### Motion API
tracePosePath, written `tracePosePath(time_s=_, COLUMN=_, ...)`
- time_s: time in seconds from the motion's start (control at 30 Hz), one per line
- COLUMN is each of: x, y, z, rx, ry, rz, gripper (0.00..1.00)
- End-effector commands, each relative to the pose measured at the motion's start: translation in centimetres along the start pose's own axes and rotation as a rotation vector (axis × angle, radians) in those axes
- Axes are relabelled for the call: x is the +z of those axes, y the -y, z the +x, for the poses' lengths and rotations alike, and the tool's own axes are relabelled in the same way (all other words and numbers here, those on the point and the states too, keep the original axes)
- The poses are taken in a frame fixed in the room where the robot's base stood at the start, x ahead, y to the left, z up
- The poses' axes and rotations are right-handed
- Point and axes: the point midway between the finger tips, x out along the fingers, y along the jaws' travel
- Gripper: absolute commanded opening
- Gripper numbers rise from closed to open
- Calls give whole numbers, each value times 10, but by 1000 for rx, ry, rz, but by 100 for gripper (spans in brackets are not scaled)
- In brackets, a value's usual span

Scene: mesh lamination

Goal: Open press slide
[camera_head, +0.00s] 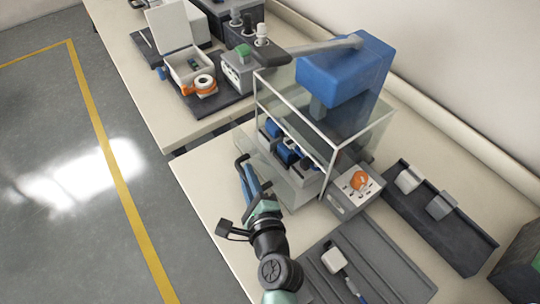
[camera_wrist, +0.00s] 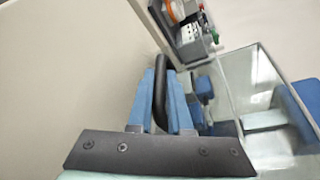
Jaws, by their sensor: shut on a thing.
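The press has a blue head (camera_head: 345,68) above a clear, framed enclosure (camera_head: 300,110). Blue and dark parts (camera_head: 284,148) show inside its lower section. A light grey slide plate (camera_head: 290,188) lies at the base on the near left side. A black bar handle (camera_head: 239,164) stands at that side. My gripper (camera_head: 248,178) is shut on the handle. In the wrist view, the blue fingers of my gripper (camera_wrist: 162,85) lie on either side of the black handle (camera_wrist: 161,92), which runs between them. My gripper hides part of the join between handle and slide.
A control box (camera_head: 356,190) with an orange knob stands right of the press. A dark tray (camera_head: 440,222) holds two grey blocks. A grey ribbed mat (camera_head: 385,275) with a white-headed tool lies at the front. Another bench (camera_head: 130,62) with equipment stands behind. The floor at left is clear.

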Motion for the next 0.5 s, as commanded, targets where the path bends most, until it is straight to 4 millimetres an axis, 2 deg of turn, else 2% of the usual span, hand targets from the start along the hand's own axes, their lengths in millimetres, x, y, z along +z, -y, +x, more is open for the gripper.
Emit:
tracePosePath(time_s=0.03, x=17, y=-8, z=-7, rx=12, ry=3, rz=1, gripper=0)
tracePosePath(time_s=0.2, x=45, y=-31, z=-18, rx=8, ry=1, rz=0, gripper=0)
tracePosePath(time_s=0.33, x=55, y=-40, z=-22, rx=4, ry=1, rz=-1, gripper=0)
tracePosePath(time_s=0.5, x=56, y=-42, z=-22, rx=2, ry=1, rz=-2, gripper=0)
